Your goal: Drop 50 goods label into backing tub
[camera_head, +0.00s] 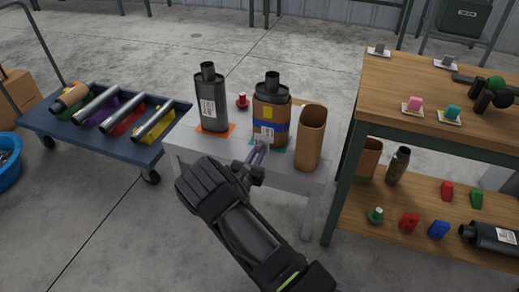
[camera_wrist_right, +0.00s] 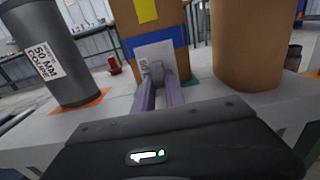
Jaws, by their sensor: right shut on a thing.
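My right gripper (camera_head: 259,150) is over the front of the small grey table. In the right wrist view its two fingers (camera_wrist_right: 157,80) are closed on the lower part of a white label (camera_wrist_right: 150,54) with small dark print. The label stands upright in front of a brown-wrapped muffler (camera_head: 271,112) with a blue band; I cannot tell whether it touches it. A tall brown open-topped tub (camera_head: 310,140) stands just right of that muffler, also in the wrist view (camera_wrist_right: 247,45). Whether it is the backing tub is unclear. My left gripper is out of view.
A dark muffler (camera_head: 211,98) with a printed label stands on an orange mat at left. A red knob (camera_head: 242,101) sits behind. A blue cart (camera_head: 75,137) with pipes is left; a wooden shelf unit (camera_head: 440,85) is right. Part of the table's front is clear.

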